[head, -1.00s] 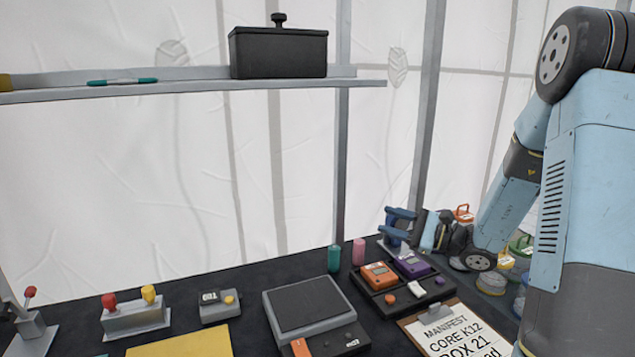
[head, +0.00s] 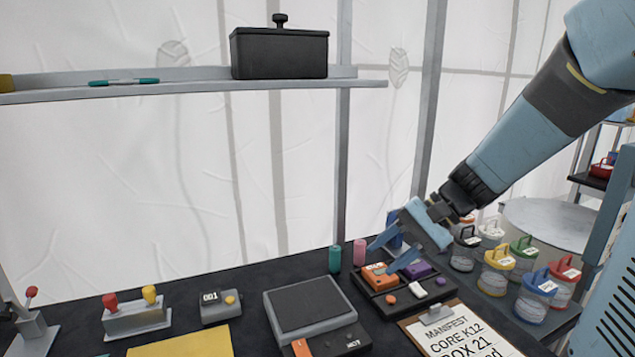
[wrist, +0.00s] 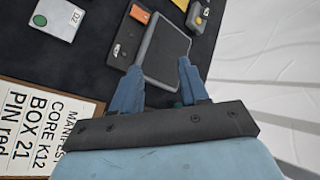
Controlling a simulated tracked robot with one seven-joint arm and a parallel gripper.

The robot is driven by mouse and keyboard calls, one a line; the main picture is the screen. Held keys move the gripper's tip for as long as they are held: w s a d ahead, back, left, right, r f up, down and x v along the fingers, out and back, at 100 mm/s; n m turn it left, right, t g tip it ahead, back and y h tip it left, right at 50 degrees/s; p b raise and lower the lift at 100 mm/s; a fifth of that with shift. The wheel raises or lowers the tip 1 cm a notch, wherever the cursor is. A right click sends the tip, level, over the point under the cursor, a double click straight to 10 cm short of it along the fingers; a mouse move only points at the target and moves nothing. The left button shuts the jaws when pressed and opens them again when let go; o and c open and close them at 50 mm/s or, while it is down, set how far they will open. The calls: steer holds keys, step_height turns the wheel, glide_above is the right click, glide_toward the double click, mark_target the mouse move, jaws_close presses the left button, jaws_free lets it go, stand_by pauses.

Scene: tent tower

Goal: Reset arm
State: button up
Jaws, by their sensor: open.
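My gripper (head: 390,257) is open, with its two blue fingers apart and nothing seen between them. In the head view it hangs above the black tray (head: 378,303) with the orange device (head: 379,277) and the purple device (head: 416,270), partly covering them. My arm comes in from the upper right. In the wrist view the gripper (wrist: 158,78) shows its spread fingers over the dark table, with the grey scale (wrist: 167,50) beyond the tips.
Several lidded jars (head: 497,268) stand at the right. A manifest clipboard (head: 455,335) lies in front of the tray. A teal cylinder (head: 334,259) and a pink cylinder (head: 359,252) stand left of the gripper. A shelf (head: 190,87) with a black box (head: 279,54) is above.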

steer(key=s+d+r+n+t+h, duration=0.4)
steer(key=s+d+r+t+h, duration=0.2)
steer(key=s+d+h, duration=0.3)
steer(key=shift+d+r+n, duration=0.4)
steer(key=shift+d+r, duration=0.2)
steer(key=shift+d, duration=0.05)
stand_by(2.1)
